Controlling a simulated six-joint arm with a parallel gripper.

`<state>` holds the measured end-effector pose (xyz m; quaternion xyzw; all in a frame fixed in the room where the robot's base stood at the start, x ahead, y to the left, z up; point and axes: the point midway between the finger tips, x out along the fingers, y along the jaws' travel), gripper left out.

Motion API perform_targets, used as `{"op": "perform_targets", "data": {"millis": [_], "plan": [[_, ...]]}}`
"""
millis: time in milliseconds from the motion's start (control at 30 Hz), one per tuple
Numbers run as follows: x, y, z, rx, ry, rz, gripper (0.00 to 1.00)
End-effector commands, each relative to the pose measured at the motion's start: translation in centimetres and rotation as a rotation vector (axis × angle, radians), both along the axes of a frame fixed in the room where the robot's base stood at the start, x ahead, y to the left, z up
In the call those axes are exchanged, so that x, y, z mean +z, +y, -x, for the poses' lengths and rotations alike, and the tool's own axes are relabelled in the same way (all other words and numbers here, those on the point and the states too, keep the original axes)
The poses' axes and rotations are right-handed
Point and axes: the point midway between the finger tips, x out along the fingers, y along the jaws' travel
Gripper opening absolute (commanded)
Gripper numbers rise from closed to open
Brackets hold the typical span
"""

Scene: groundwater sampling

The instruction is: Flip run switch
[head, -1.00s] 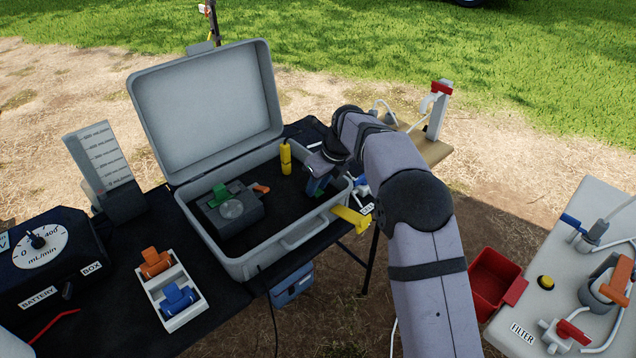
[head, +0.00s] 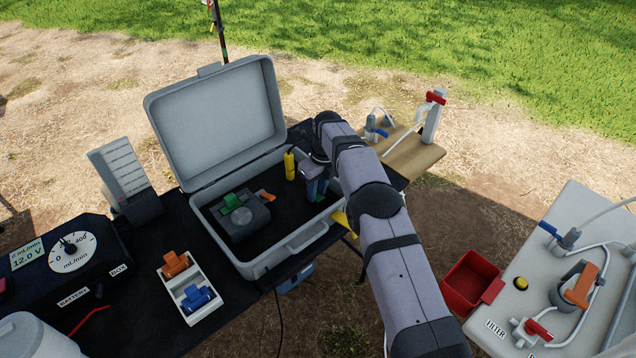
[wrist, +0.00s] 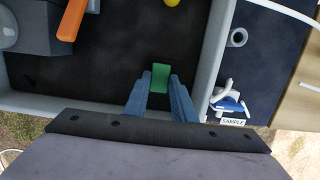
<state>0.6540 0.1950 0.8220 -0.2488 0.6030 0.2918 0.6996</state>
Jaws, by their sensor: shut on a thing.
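My gripper (head: 318,192) is inside the right end of the open grey case (head: 283,255). In the wrist view its two blue fingers (wrist: 160,90) are shut on a small green block (wrist: 160,77) above the case's dark floor. I cannot tell for certain which part is the run switch. The dark control box (head: 40,283) at left has a white dial (head: 72,252), a small black knob or switch (head: 99,291) and a display (head: 27,255) reading 0 mL/min and 12.0 V.
A grey unit (head: 243,218) with a green part and orange lever stands in the case, near a yellow cylinder (head: 290,165). A white tray (head: 190,287) holds orange and blue clips. A red bin (head: 470,283) and a white filter panel (head: 560,250) are at right.

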Motion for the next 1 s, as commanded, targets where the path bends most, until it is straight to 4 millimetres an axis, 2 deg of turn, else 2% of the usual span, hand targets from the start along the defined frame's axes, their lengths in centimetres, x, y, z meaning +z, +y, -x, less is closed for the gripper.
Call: {"op": "perform_targets", "data": {"millis": [33, 500, 533, 600, 1000], "plan": [[0.57, 0.29, -0.26, 0.002, -0.007, 0.001, 0.01], [0.32, 0.19, -0.15, 0.0, 0.005, 0.015, 0.01], [0.32, 0.19, -0.15, 0.0, 0.005, 0.015, 0.3], [0.31, 0.17, -0.13, 0.0, 0.006, 0.016, 0.42], [0.62, 0.02, -0.01, -0.002, 0.01, 0.017, 0.42]]}}
